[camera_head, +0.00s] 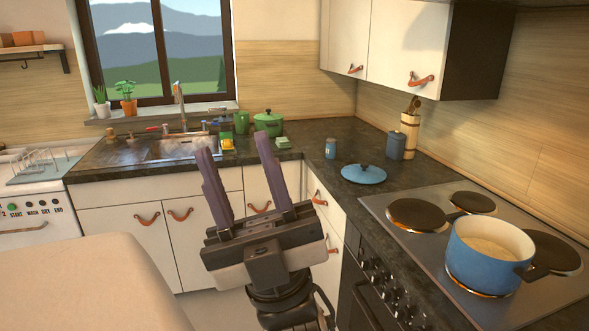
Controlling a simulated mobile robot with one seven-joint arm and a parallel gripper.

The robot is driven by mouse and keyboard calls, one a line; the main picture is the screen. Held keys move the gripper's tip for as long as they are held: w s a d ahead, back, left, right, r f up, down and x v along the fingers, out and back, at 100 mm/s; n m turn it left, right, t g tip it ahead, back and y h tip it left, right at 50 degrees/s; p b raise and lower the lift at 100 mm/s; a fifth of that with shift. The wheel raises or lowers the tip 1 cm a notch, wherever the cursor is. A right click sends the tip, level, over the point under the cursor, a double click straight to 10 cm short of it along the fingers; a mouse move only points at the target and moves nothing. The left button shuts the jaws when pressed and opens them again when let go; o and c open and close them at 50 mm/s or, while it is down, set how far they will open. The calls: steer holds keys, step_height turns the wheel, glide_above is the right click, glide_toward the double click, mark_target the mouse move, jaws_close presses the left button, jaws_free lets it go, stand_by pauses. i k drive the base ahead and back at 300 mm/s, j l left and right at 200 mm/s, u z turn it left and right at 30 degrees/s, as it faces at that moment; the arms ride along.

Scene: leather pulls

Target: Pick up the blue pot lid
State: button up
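The blue pot lid (364,175) lies flat on the dark countertop, left of the stove's far edge. It has a dark knob on top, and nothing covers it. My gripper (235,150) is in the middle of the view, left of the lid and apart from it. Its two purple-grey fingers point up and away, spread wide with nothing between them. It is open and empty.
A blue pot (487,262) stands on the stove (400,243) at right. A blue jar (330,149), a blue canister (396,146) and a wooden utensil holder (410,135) stand near the lid. A green pot (268,123) is by the sink (180,148). A pale surface (85,285) fills the lower left.

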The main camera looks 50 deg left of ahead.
mark_target(363, 173)
steer(key=u, duration=1.1)
steer(key=z, duration=0.4)
steer(key=i+j+z, duration=0.2)
steer(key=j+z, duration=0.2)
steer(key=j, duration=0.25)
steer(key=i+j+z, duration=0.2)
steer(key=j, duration=0.15)
steer(key=i+j, duration=0.1)
steer(key=j, duration=0.4)
steer(key=i+j+z, duration=0.1)
steer(key=j, duration=0.35)
steer(key=i+j, duration=0.1)
steer(key=j, duration=0.4)
steer(key=i+j, duration=0.1)
steer(key=j, duration=0.4)
steer(key=i, duration=0.95)
steer(key=z, duration=0.05)
